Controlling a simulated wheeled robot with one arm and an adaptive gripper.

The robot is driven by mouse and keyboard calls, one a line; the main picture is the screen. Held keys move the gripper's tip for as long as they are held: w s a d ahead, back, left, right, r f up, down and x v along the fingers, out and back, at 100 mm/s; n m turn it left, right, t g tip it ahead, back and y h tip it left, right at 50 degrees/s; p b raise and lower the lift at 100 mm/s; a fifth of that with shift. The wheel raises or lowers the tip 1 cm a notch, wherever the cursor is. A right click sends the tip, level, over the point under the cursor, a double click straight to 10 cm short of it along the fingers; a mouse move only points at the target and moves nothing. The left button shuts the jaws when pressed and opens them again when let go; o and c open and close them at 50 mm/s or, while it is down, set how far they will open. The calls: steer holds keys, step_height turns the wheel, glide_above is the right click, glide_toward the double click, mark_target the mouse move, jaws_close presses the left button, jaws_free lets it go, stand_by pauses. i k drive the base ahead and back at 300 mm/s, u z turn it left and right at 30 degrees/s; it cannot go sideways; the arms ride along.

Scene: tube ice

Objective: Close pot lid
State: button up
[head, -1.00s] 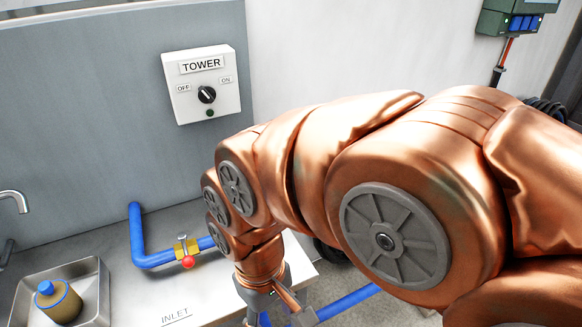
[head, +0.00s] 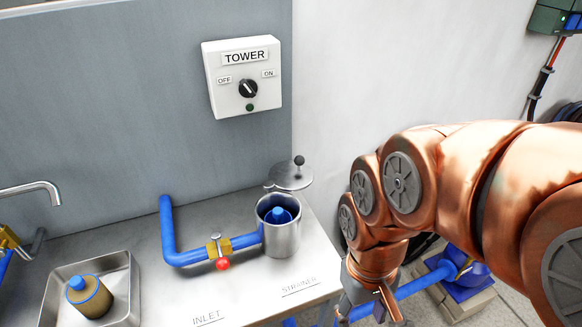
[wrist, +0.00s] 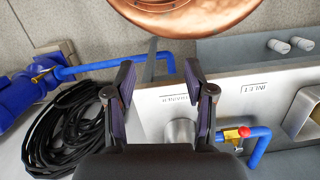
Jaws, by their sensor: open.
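The strainer pot (head: 282,240) is a silver cylinder standing on the steel counter, with a blue-topped insert (head: 279,214) inside. Its round silver lid (head: 289,178) with a dark knob (head: 299,160) stands open at the pot's back, above the rim. My gripper (head: 368,312) is right of and nearer than the pot, apart from it, with its tips partly cut off at the bottom edge. In the wrist view my gripper (wrist: 160,78) is open with nothing between its fingers. A silver part of the pot (wrist: 180,133) shows below, partly hidden by my gripper.
A blue inlet pipe (head: 168,232) with a red-knobbed valve (head: 222,264) joins the pot from the left. A steel tray (head: 126,290) holds a tan filter (head: 92,298). The tower switch box (head: 243,77) is on the wall. A black hose coil (wrist: 70,130) lies beyond the counter edge.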

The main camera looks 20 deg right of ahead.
mark_target(295, 176)
steer(key=k, duration=0.5)
steer(key=z, duration=0.7)
steer(key=i, duration=0.8)
steer(key=u, duration=2.25)
